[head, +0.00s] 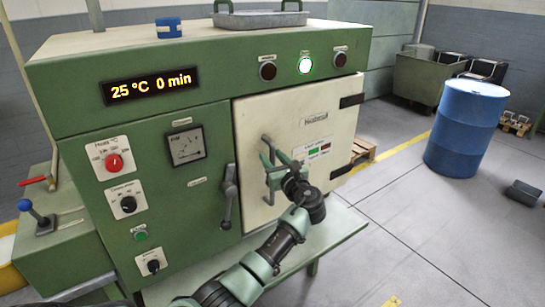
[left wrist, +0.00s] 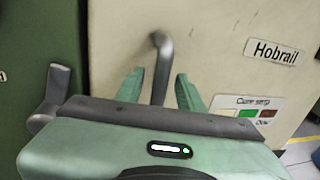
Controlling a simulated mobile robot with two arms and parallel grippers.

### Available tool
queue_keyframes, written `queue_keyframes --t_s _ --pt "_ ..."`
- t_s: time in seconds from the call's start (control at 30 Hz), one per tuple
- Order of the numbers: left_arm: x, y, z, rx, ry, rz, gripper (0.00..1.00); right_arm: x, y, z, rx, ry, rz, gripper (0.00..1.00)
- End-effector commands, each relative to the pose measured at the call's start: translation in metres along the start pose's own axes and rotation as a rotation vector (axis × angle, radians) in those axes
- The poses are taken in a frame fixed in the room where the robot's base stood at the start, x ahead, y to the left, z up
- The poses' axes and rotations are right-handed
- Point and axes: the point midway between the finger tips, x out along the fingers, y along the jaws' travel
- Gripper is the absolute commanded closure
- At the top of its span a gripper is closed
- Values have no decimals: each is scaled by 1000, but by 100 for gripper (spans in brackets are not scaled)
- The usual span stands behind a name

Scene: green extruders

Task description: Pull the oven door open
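The oven is a green cabinet (head: 150,75) with a cream door (head: 260,115) on its right side; black hinges (head: 350,101) sit at the door's right edge. The door looks closed or nearly so; I cannot tell whether it is slightly ajar. A grey bar handle (head: 267,141) stands out from the door, and it also shows in the left wrist view (left wrist: 160,65). My left gripper (head: 270,164) is at this handle. In the left wrist view its green fingers (left wrist: 159,88) are apart, with the bar between them and gaps on both sides. My right gripper is out of view.
A grey lever (head: 229,197) is on the cabinet just left of the door; it also shows in the left wrist view (left wrist: 52,95). A green ledge (head: 325,240) juts out below the door. A blue barrel (head: 465,128) stands at right, with open floor before it.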

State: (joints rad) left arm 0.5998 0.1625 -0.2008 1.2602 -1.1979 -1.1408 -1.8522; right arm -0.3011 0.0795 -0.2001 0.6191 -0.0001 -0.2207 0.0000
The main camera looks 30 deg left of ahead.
Motion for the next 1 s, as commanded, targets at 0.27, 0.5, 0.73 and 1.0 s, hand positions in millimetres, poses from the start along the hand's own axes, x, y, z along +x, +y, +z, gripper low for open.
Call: queue_keyframes --t_s 0.27,0.5,0.73,1.0 --pt "2 0 0 -2 1 0 62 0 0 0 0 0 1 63" --pt "2 0 0 -1 1 -1 100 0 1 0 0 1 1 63" --pt "2 0 -1 -1 1 -1 100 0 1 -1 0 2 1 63" --pt "1 0 -1 -1 2 -1 100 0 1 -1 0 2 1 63"
